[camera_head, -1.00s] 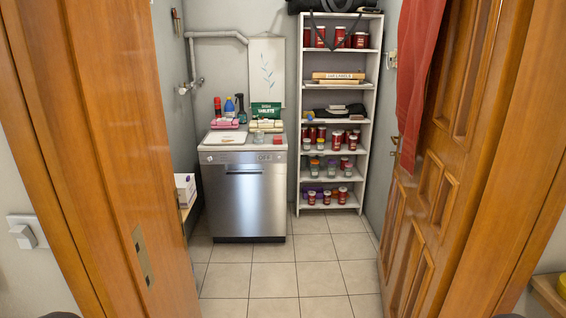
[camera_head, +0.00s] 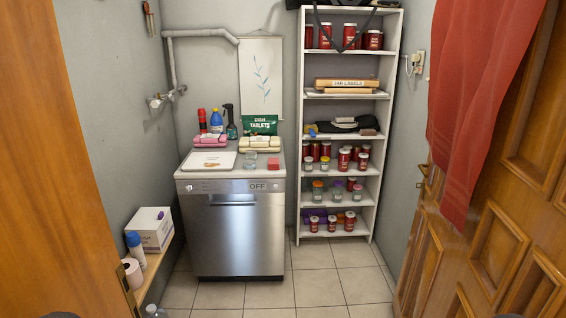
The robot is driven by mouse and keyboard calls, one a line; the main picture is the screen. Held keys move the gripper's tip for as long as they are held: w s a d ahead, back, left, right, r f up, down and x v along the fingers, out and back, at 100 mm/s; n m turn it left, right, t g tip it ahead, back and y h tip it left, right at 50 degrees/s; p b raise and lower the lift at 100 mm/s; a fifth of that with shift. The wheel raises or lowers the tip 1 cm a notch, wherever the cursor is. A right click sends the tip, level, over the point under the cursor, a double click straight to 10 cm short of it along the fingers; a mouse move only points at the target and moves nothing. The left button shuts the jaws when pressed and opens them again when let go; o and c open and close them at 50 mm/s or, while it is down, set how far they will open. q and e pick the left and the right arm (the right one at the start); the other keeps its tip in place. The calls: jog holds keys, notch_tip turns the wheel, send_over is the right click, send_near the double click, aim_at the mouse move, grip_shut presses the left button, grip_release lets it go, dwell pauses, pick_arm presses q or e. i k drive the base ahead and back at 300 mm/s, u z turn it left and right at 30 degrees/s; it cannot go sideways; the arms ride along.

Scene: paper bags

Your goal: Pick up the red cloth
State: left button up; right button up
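A large red cloth (camera_head: 478,105) hangs down over the open wooden door (camera_head: 500,235) at the right. Its top runs out of the picture and its lower end hangs in a point at about mid-height of the door. A small red block-like item (camera_head: 274,164) lies at the right front of the dishwasher top; I cannot tell what it is made of. Neither of my grippers can be made out. Only small dark shapes show at the bottom edge, and nothing is seen touching the cloth.
A steel dishwasher (camera_head: 238,230) stands ahead, with bottles and boxes on top. A white shelf (camera_head: 299,160) with jars stands beside it. A low wooden ledge (camera_head: 150,268) with a white box (camera_head: 150,228) is at the left. The tiled floor (camera_head: 315,275) between is clear.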

aim_at(274, 164)
jog(key=i, duration=1.7)
jog(key=u, duration=0.6)
jog(key=i, duration=1.6)
jog(key=z, duration=0.05)
